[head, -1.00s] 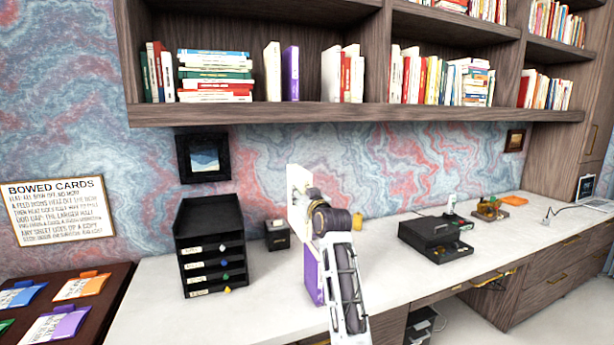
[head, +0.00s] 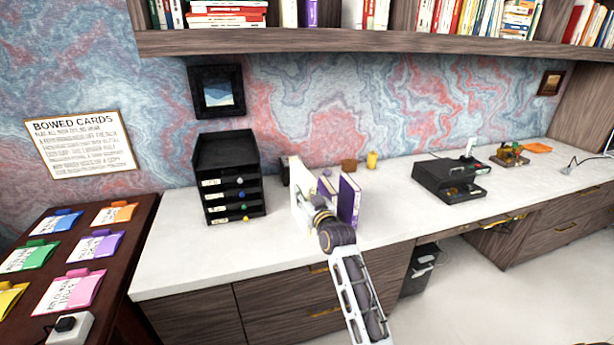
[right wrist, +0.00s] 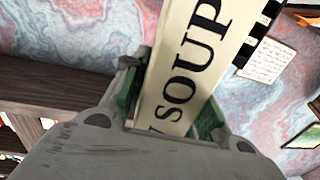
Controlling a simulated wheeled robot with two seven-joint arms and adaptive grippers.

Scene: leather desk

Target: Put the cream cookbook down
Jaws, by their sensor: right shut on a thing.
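The cream cookbook (head: 301,187) stands roughly upright at the desk, to the left of a purple book (head: 348,199). My right gripper (head: 321,217) is shut on it. In the right wrist view the cream cookbook (right wrist: 187,75) shows its spine lettered "SOUP", between the fingers of the right gripper (right wrist: 172,108). The gripper and arm hide part of its lower end in the head view, so I cannot tell whether it touches the desk. My left gripper is not in view.
The white desk (head: 180,262) has a black drawer tower (head: 229,178) on the left and a black box (head: 446,180) on the right. A second purple-and-white book (head: 327,185) is beside the purple one. A bookshelf (head: 350,43) overhangs behind.

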